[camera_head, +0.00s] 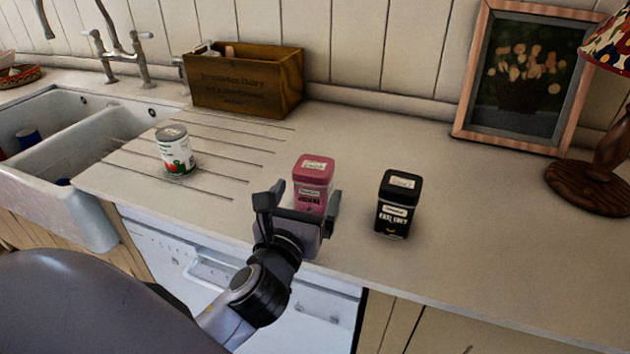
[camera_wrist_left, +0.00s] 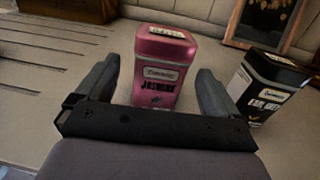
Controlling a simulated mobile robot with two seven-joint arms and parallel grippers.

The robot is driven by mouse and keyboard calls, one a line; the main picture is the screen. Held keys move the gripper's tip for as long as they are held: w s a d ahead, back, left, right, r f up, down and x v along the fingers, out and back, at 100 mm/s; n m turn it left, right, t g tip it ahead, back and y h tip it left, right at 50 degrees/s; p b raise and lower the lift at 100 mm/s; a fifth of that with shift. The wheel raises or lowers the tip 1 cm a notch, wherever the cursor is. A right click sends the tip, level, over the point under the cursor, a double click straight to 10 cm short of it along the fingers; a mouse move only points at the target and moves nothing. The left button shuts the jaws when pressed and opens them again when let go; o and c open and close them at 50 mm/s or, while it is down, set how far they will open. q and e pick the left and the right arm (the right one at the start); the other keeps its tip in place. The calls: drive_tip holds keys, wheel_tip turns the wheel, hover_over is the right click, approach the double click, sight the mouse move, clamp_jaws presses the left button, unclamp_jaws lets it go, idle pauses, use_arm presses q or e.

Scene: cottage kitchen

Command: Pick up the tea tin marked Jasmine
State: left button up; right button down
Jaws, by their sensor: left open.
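The pink tea tin marked Jasmine (camera_head: 313,176) stands upright on the counter near its front edge. My left gripper (camera_head: 298,200) is in front of it and partly covers its lower part in the head view. In the left wrist view the Jasmine tin (camera_wrist_left: 160,70) stands between and ahead of the two open fingers of my left gripper (camera_wrist_left: 157,88), with its label facing me. The fingers do not visibly touch the tin. A black tin marked Earl Grey (camera_head: 398,203) stands to the right, and it also shows in the left wrist view (camera_wrist_left: 262,92). My right gripper is not in view.
A food can (camera_head: 175,152) stands to the left on the grooved drainboard by the sink (camera_head: 75,142). A wooden crate (camera_head: 243,82), a framed picture (camera_head: 522,80) and a lamp (camera_head: 600,170) stand at the back. The counter right of the black tin is clear.

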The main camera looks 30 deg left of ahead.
use_arm(q)
drive_tip(key=shift+f+x, duration=0.2)
drive_tip(key=shift+x, duration=2.15)
drive_tip(key=c, duration=1.2)
drive_tip(key=shift+r, duration=0.1)
